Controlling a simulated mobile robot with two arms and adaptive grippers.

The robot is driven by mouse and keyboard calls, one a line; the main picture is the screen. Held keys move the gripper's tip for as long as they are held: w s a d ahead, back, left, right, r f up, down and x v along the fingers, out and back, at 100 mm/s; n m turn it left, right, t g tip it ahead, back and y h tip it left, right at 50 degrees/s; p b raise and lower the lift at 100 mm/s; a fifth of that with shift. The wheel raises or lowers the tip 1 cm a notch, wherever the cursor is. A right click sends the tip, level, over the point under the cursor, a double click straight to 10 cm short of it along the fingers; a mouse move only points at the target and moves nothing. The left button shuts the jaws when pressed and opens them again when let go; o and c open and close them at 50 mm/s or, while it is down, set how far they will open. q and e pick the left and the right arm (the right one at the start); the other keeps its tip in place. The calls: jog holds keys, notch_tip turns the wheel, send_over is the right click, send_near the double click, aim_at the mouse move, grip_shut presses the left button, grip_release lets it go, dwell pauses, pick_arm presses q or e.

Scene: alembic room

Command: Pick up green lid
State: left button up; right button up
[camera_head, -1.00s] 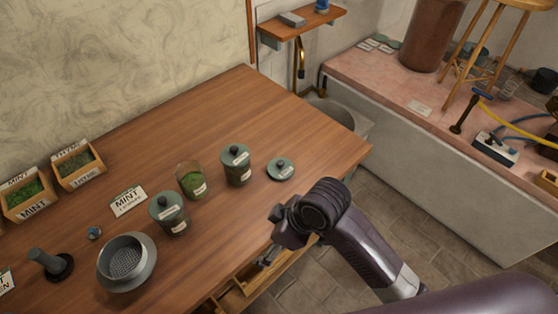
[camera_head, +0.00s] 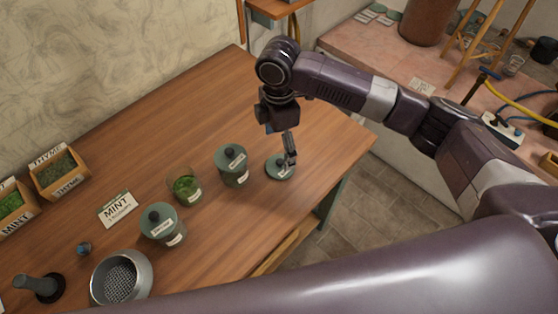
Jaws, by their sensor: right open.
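The green lid (camera_head: 274,172) is a round grey-green disc lying flat on the wooden table, near its right end. My right gripper (camera_head: 289,160) points down at the lid from above. Its fingers cover the lid's middle and knob, and it is open. I cannot tell whether the fingers touch the lid. My left gripper is not in view.
A lidded jar (camera_head: 232,168) stands just left of the lid. An open glass jar with green contents (camera_head: 184,188) and another lidded jar (camera_head: 163,227) stand further left. A sieve bowl (camera_head: 122,279) sits near the front. The table's back right is clear.

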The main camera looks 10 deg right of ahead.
aim_at(280, 161)
jog(key=f, duration=0.2)
jog(key=f+p, duration=0.1)
jog(key=f, duration=0.1)
jog(key=f+p, duration=0.1)
jog(key=f, duration=0.1)
jog(key=shift+s+d+f, duration=0.15)
jog(key=shift+s+f, duration=0.05)
jog(key=shift+s, duration=0.15)
jog(key=shift+f, duration=0.25)
jog(key=shift+c, duration=0.7)
jog(key=c, duration=1)
